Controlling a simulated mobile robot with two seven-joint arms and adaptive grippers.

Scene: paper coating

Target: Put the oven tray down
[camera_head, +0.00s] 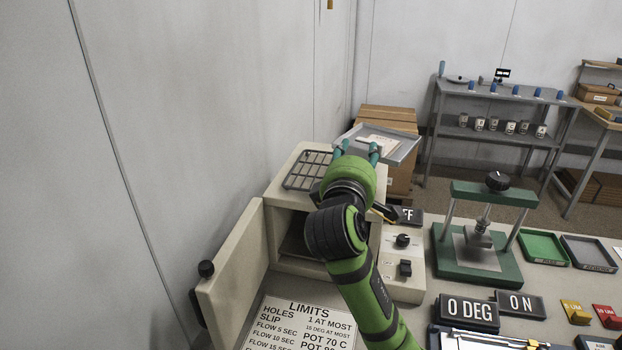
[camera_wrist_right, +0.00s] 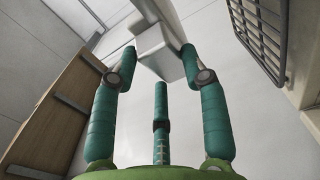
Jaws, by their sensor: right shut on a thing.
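The oven tray (camera_head: 402,149) is a shallow grey metal tray with a pale sheet (camera_head: 378,143) lying in it. My right gripper (camera_head: 358,149) is shut on its near side and holds it up beyond the oven's top, towards the back right. In the right wrist view the green fingers (camera_wrist_right: 160,62) close around a pale grey part of the tray (camera_wrist_right: 158,40). The exact contact is hard to see. The oven (camera_head: 309,158) is a cream box with its door (camera_head: 236,270) swung open to the left. A dark wire rack (camera_head: 308,169) lies on its top. My left gripper is not in view.
Wooden crates (camera_head: 388,113) stand behind the tray. Right of the oven are a control panel (camera_head: 403,260) and a green press (camera_head: 478,265). A LIMITS sign (camera_head: 300,325) lies in front of the oven. A wall runs close along the left.

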